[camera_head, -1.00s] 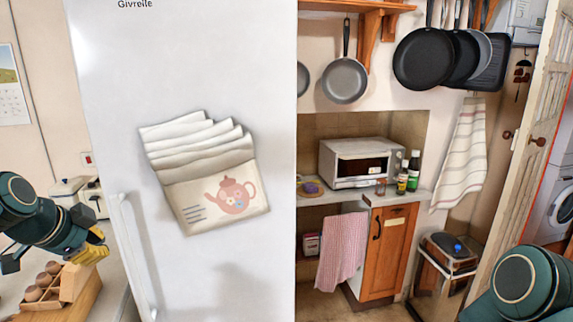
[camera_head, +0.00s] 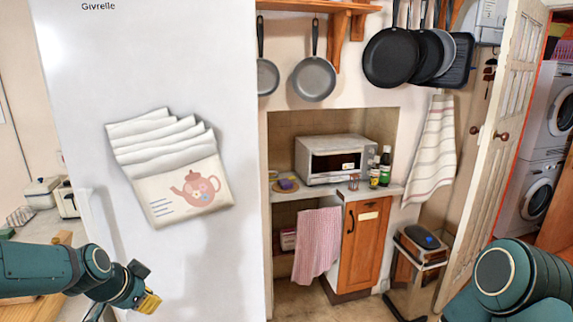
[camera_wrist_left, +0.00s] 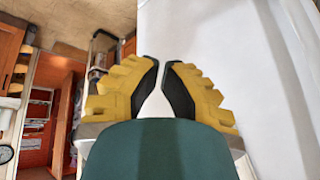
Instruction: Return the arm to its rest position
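My left arm (camera_head: 85,272), dark teal, comes in from the left edge in the head view. Its left gripper (camera_head: 149,302), with yellow fingers, is low in front of the white fridge. In the left wrist view the left gripper (camera_wrist_left: 161,68) has its two yellow, black-padded fingers leaning together, with only a thin gap at the tips and nothing held between them. My right arm (camera_head: 515,280) shows as teal links at the lower right. Its gripper is out of view.
The white fridge (camera_head: 150,60) stands close by, with a teapot-print pouch (camera_head: 185,192) on its front. A worktop with a toaster (camera_head: 66,200) is at the left. An open door (camera_head: 500,130) is at the right, and a black-lidded bin (camera_head: 425,240) stands beside it.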

